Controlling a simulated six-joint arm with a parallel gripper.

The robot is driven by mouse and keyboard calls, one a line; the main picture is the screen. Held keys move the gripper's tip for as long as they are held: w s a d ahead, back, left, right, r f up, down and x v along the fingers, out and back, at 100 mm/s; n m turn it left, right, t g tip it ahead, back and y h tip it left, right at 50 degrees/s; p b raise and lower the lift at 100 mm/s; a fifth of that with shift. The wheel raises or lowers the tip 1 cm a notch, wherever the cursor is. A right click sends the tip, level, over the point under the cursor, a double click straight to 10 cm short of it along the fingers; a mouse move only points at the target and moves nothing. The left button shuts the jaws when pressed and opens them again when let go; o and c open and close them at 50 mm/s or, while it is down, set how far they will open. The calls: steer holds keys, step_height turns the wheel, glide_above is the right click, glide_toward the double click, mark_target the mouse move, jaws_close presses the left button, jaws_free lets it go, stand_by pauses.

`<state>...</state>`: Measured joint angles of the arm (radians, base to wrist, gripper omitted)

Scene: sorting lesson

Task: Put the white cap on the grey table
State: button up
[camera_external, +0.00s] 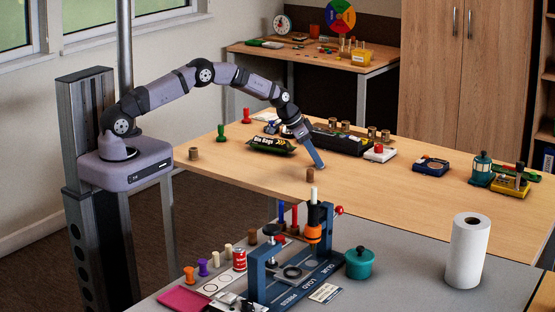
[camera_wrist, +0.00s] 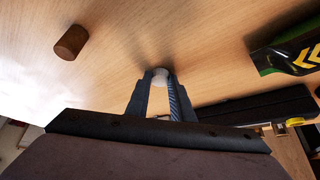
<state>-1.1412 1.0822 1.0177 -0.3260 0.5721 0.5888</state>
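The white cap (camera_wrist: 160,74) shows in the wrist view as a small rounded white shape between my fingertips. My gripper (camera_external: 321,166) reaches down to the wooden table in the external view, its blue fingers close to the surface. In the wrist view my gripper (camera_wrist: 161,82) has a fingertip against each side of the cap and looks shut on it. The cap cannot be made out in the external view. The grey table (camera_external: 412,270) stands in the foreground, in front of the wooden table.
The grey table holds a blue press (camera_external: 262,273), teal pot (camera_external: 359,264) and paper roll (camera_external: 467,252).

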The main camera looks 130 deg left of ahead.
jaws_close()
step_height(320, 180, up, 10)
steer(key=b, duration=0.1)
stand_by(0.5)
steer(key=w+d+r+m+h+p, duration=0.15)
steer(key=w+d, duration=0.35)
steer(key=d, duration=0.5)
steer(key=w+d+r+m+t+p, duration=0.1)
steer(key=w+d+p, duration=0.1)
steer(key=w+d, duration=0.55)
steer(key=w+d+r+m+p, duration=0.2)
steer(key=w+d, duration=0.2)
steer(key=d, duration=0.8)
steer(key=s+d+r+m+h+p, duration=0.1)
steer(key=s+d, duration=0.3)
steer(key=d, duration=1.1)
steer(key=s+d+r+m+h+p, duration=0.1)
steer(key=s+d+m+p, duration=0.2)
steer(key=d, duration=1.2)
steer(key=shift+s+t+h+p, duration=0.35)
steer(key=shift+s+t+p, duration=0.05)
steer(key=shift+s, duration=0.25)
steer(key=shift+d+m, duration=0.1)
steer(key=shift+m, duration=0.15)
